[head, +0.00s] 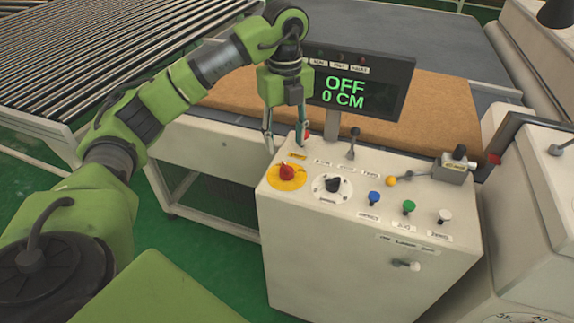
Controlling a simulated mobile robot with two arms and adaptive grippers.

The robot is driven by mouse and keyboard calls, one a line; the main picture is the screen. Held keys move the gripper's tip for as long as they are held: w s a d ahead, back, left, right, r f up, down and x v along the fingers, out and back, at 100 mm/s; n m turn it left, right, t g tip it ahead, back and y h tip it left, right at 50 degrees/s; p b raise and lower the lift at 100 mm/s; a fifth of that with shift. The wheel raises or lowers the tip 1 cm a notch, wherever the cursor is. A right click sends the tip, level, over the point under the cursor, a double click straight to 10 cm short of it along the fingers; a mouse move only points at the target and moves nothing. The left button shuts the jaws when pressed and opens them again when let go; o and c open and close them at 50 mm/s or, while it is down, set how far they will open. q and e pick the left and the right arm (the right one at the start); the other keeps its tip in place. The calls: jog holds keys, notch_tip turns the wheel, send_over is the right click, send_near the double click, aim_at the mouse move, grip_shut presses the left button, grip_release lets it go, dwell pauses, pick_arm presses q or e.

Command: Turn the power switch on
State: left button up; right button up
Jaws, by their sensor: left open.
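The white control console (365,260) stands in front of me. Its screen (343,93) reads OFF and 0 CM in green. On the console's left are a red knob (286,172) on a yellow disc and a black rotary knob (333,186) on a white dial. A small red part (306,135) shows behind my gripper by a yellow label (297,155). The labels are too small to read, so I cannot tell which control is the power switch. My left gripper (286,146) is open, pointing down at the console's back left corner, above and behind the red knob. My right gripper is not in view.
Blue (374,198), green (408,207) and white (444,216) buttons line the console's front. A black-topped lever (354,140) and a yellow-ended fitting (391,181) stand behind them. A roller conveyor (90,50) is at upper left.

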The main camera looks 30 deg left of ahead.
pick_arm(q)
send_over(287, 166)
notch_tip(287, 166, down, 4)
jog(key=shift+a+f+p, duration=0.1)
jog(key=shift+a+p, duration=0.05)
jog(key=shift+p, duration=0.15)
notch_tip(287, 166, down, 5)
jog(key=shift+r+p, duration=0.15)
jog(key=shift+p, duration=0.2)
jog(key=shift+f, duration=0.3)
jog(key=c, duration=1.1)
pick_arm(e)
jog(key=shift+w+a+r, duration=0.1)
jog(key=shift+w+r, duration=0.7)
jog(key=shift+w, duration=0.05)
